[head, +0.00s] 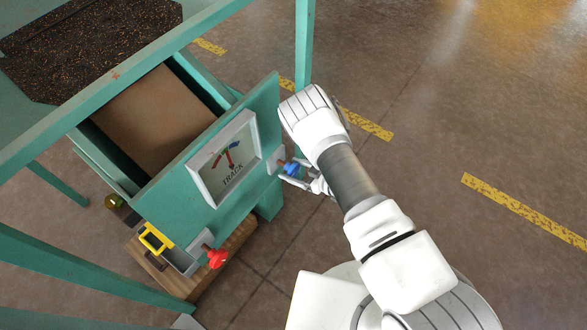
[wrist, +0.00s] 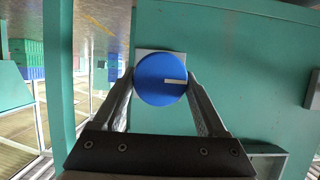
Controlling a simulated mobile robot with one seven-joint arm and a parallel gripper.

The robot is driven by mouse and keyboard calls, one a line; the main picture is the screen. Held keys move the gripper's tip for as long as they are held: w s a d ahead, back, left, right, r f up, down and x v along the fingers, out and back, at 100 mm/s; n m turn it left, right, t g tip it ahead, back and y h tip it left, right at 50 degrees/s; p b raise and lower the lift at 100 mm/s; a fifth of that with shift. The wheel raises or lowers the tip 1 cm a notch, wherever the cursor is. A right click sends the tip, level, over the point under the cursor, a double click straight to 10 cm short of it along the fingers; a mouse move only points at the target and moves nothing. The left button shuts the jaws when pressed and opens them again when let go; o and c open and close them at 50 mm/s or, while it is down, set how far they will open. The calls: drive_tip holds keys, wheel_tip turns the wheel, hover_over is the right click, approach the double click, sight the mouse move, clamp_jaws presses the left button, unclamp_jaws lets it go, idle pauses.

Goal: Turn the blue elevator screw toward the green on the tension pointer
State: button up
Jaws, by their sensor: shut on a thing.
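The blue elevator screw (wrist: 158,80) is a round knob with a white mark pointing right in the wrist view. It sits on a pale plate on the teal machine face. In the head view the blue screw (head: 291,169) is partly hidden by my gripper (head: 302,174). My gripper (wrist: 160,88) is shut on the screw, one finger on each side. The tension gauge (head: 226,158) has a white frame, the label TRACK and a coloured arc. Its red pointer (head: 229,158) is visible, but its exact reading is too small to tell.
A red knob (head: 216,257) and a yellow-framed part (head: 155,239) are lower on the machine. A teal post (head: 304,50) stands behind my arm. A teal rail (head: 120,75) crosses above the hopper. The floor on the right is clear, with yellow lines (head: 520,210).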

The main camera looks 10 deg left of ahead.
drive_tip(key=shift+c, duration=1.3)
drive_tip(key=shift+t, duration=0.3)
drive_tip(key=shift+r+n+p, duration=0.1)
drive_tip(key=shift+n+p, duration=0.2)
drive_tip(key=shift+n, duration=0.2)
drive_tip(key=shift+s+n+t+h+p, duration=0.15)
drive_tip(key=shift+n+t+h+p, duration=0.2)
drive_tip(key=shift+n+t, duration=0.65)
drive_tip(key=n, duration=0.1)
drive_tip(key=n+t, duration=0.2)
drive_tip(key=n, duration=0.1)
drive_tip(key=shift+s+f+h+b, duration=0.15)
drive_tip(key=shift+f+h+b, duration=0.1)
drive_tip(key=shift+f+b, duration=0.05)
drive_tip(key=n+t, duration=0.1)
drive_tip(key=n, duration=0.1)
drive_tip(key=n+t+y+b, duration=0.1)
drive_tip(key=n, duration=0.2)
drive_tip(key=shift+f+t, duration=0.2)
drive_tip(key=shift+t, duration=0.2)
drive_tip(key=n+y, duration=0.1)
drive_tip(key=n, duration=0.2)
drive_tip(key=shift+r+n+t, duration=0.1)
drive_tip(key=shift+n+t, duration=0.2)
drive_tip(key=shift+n+p, duration=0.5)
drive_tip(key=shift+p, duration=0.05)
